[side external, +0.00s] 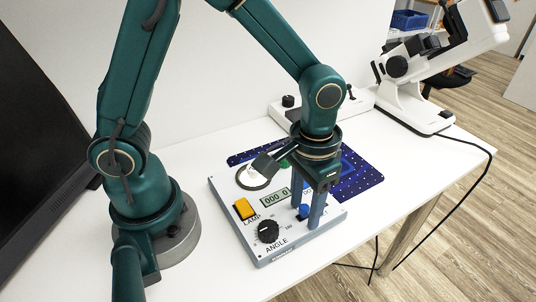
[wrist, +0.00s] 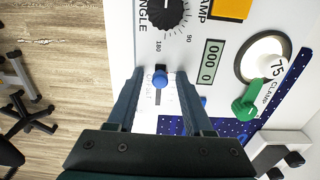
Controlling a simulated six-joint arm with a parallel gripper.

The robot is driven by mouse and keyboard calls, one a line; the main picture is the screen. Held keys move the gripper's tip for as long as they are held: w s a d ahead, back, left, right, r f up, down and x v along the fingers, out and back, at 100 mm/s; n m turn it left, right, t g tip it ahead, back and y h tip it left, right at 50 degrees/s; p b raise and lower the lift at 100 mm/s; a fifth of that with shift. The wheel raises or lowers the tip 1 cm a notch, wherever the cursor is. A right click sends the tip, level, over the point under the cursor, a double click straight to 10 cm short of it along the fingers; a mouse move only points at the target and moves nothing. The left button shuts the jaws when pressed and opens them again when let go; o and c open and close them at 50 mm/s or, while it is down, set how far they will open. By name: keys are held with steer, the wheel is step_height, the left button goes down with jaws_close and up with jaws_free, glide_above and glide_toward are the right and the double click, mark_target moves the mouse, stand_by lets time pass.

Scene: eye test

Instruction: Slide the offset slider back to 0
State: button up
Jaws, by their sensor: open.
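The offset slider's blue knob (wrist: 160,80) sits on a light control panel (wrist: 195,25) in the wrist view. A dark slot shows just below the knob, and a partly hidden label lies to its left. The scale marks are too small to read. The blue knob (side external: 304,212) also shows in the side view, between the fingers. My gripper (wrist: 160,70) is open, with one finger on each side of the knob and visible gaps between. In the side view my gripper (side external: 307,214) points down at the panel's right part. Whether the fingertips touch the panel is unclear.
The panel carries a black angle dial (side external: 267,231), an orange lamp switch (side external: 244,208), a display (side external: 276,198) and a green clamp lever (wrist: 246,104). A blue dotted mat (side external: 357,181) lies behind. White equipment (side external: 410,105) stands farther back.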

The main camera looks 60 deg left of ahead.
mark_target(305, 205)
steer(key=shift+r, duration=3.05)
steer(key=shift+w+a+r, duration=0.1)
steer(key=shift+r, duration=0.05)
steer(key=s+a+r+t, duration=0.5)
steer(key=s+a+r, duration=0.1)
steer(key=s+a, duration=0.1)
steer(key=shift+s+t, duration=0.3)
steer(key=shift+s, duration=0.05)
